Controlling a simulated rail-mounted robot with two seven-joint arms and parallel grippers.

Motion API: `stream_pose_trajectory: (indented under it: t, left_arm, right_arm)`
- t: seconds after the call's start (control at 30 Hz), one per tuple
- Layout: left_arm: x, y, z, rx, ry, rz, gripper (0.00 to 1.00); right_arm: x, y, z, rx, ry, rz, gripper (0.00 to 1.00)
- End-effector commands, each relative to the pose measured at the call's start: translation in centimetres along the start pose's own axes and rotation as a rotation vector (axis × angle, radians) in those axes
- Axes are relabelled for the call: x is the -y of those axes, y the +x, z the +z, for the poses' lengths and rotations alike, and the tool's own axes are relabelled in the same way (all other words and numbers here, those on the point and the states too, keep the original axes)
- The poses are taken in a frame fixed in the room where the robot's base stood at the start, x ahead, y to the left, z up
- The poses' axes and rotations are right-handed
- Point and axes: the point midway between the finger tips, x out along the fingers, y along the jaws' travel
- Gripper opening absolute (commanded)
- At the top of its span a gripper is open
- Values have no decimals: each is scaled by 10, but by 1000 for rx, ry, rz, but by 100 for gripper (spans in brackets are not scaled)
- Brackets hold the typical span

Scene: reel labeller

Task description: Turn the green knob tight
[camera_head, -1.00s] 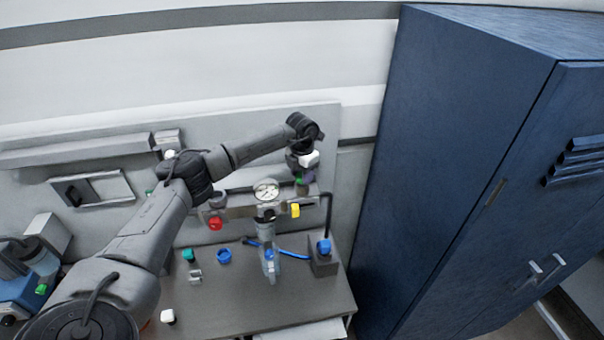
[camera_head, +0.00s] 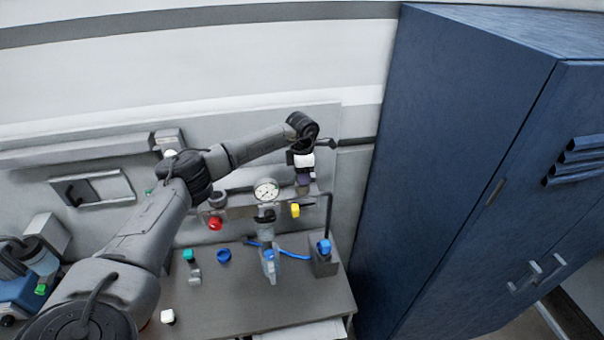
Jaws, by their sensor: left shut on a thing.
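My left arm reaches in from the lower left and across to the back panel. My left gripper (camera_head: 303,180) is at the right end of the manifold (camera_head: 240,211), beside the round gauge (camera_head: 266,191), pointing down. It is shut on the green knob, which the wrist and fingers now hide. How far the knob is turned cannot be seen. My right gripper is not in view.
A red knob (camera_head: 215,223) and a yellow tag-like part (camera_head: 295,210) are on the manifold. A blue cabinet (camera_head: 450,150) stands close on the right.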

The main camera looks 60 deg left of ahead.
Motion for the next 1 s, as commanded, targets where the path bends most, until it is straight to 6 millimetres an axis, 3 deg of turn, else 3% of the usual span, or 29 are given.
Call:
stream_pose_trajectory:
  t: [0.43,0.47,0.7,1.0]
  left_arm:
    - [0,-1,1,2,12,0,18]
    - [0,-1,1,2,12,0,43]
    - [0,-1,0,1,10,0,66]
    - [0,-2,0,1,9,0,67]
  right_arm:
    - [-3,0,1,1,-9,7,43]
    - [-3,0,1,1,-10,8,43]
    - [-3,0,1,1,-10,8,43]
    - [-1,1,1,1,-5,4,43]
